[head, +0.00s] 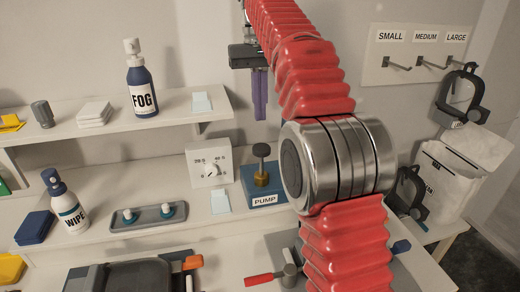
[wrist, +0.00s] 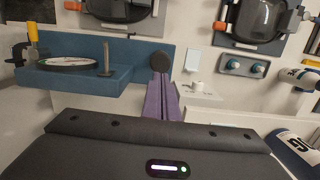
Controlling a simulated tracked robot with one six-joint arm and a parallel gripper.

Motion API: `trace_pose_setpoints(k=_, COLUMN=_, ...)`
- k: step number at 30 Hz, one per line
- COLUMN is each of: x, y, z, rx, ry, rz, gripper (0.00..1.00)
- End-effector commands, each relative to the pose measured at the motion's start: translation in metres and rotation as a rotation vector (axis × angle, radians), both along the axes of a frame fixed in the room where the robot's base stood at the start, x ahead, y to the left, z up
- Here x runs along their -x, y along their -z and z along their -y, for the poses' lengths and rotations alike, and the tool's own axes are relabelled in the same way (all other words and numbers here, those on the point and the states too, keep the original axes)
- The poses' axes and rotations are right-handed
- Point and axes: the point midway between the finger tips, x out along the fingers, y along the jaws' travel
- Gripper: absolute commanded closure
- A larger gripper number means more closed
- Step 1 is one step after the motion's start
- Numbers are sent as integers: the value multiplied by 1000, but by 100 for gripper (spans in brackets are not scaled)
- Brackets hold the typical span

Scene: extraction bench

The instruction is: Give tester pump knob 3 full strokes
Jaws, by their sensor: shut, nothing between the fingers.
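The tester pump is a blue block labelled PUMP (head: 264,190) on the lower shelf in the head view. Its dark round knob (head: 261,150) stands up on a stem above a brass collar. My gripper (head: 260,116) has purple fingers, shut together with nothing between them, pointing down above the knob with a visible gap. In the wrist view the fingers (wrist: 161,76) end beside the edge of the knob (wrist: 158,60), which is seen from above. The blue tester body (wrist: 130,58) extends left there, carrying a round disc and a post. My arm hides part of it in the head view.
A white dial box (head: 209,166) stands left of the pump. A tray (head: 124,225) with two teal-marked pieces, the WIPE bottle (head: 72,215) and the upper-shelf FOG bottle (head: 143,90) are farther left. A red-handled item (head: 265,279) lies in front. The upper shelf ends left of my gripper.

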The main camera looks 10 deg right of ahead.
Motion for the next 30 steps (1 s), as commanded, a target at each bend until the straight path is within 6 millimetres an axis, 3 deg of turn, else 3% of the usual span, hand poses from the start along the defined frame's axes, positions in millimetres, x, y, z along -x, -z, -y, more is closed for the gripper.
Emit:
trace_pose_setpoints(k=11, x=1, y=12, z=0, rx=0, ry=0, rz=-2, gripper=100)
trace_pose_setpoints(k=30, x=3, y=67, z=0, rx=0, ry=0, rz=-2, gripper=100)
